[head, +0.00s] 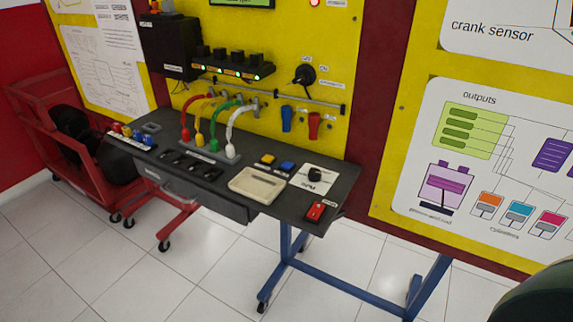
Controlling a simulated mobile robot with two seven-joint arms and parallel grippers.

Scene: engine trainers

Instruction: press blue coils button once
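A blue button (287,166) sits on the dark bench top, right of centre, beside a yellow button (267,159). The lettering on their small labels is too small to read, so I cannot tell from the text which one is for the coils. Another blue knob-like part (148,139) stands in a row with red and yellow ones at the bench's left end. Neither of my grippers shows in the head view, and nothing touches the blue button.
The dark bench (330,205) carries a beige box (257,185), a black RPM knob (316,174), a red switch (316,211) and coloured cables (213,125). A yellow panel (345,60) rises behind. A red cart (45,135) stands left. White tiled floor in front is clear.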

